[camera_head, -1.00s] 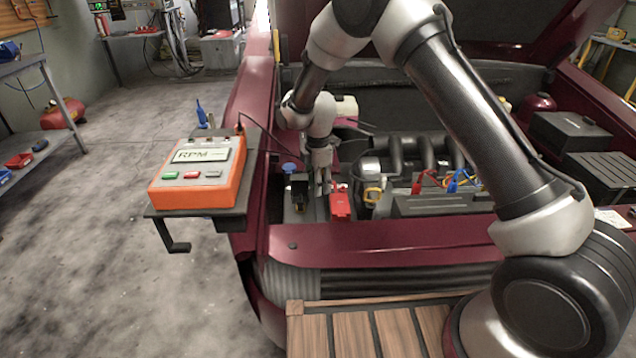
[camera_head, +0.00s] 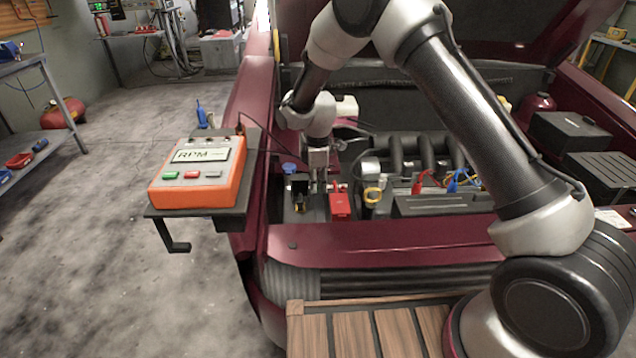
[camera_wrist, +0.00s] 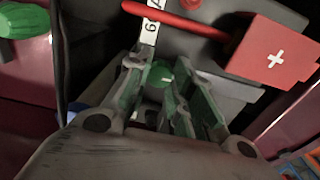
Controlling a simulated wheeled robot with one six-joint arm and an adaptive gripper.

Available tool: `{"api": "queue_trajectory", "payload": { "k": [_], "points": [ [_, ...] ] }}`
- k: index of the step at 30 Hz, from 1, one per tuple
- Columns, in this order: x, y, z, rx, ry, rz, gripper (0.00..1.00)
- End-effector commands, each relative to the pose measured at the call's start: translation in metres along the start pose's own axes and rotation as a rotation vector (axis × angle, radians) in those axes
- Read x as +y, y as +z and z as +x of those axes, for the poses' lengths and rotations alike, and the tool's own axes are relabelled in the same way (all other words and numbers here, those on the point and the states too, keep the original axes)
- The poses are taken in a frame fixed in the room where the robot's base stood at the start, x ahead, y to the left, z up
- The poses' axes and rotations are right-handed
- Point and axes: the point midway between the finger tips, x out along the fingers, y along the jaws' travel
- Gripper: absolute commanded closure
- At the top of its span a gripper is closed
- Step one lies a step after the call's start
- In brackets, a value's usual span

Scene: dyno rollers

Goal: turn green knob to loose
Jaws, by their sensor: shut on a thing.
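The green knob (camera_wrist: 160,72) is a small round piece between my fingers in the wrist view, and the fingers hide much of it. My gripper (camera_wrist: 159,84) is shut on it. In the head view my gripper (camera_head: 317,188) points down into the engine bay, between a black block (camera_head: 300,187) and a red terminal cover (camera_head: 340,206). The knob itself cannot be made out in the head view. A white strip with markings (camera_wrist: 150,30) lies just beyond the fingertips in the wrist view.
The red cover with a white cross (camera_wrist: 275,52) and its red cable (camera_wrist: 175,20) sit close beside my fingers. A larger green cap (camera_wrist: 22,20) is at the upper left. An orange RPM box (camera_head: 200,172) stands on the shelf left of the car.

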Motion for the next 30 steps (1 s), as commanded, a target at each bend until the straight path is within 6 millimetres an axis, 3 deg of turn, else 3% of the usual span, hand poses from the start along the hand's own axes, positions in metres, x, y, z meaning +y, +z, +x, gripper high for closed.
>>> {"api": "queue_trajectory", "payload": {
  "k": [2, 3, 6, 7, 19, 30],
  "points": [
    [0.0, 0.0, 0.0, 0.001, 0.001, 0.0, 1.0],
    [0.0, 0.0, 0.0, 0.001, 0.001, 0.0, 0.74],
    [0.0, 0.0, 0.0, 0.001, 0.001, 0.0, 0.55],
    [0.0, 0.0, 0.0, 0.001, 0.001, -0.001, 0.54],
    [0.001, 0.0, -0.01, 0.002, 0.002, -0.002, 0.54],
    [0.001, -0.001, -0.087, 0.002, 0.004, -0.001, 0.54]
  ]
}}
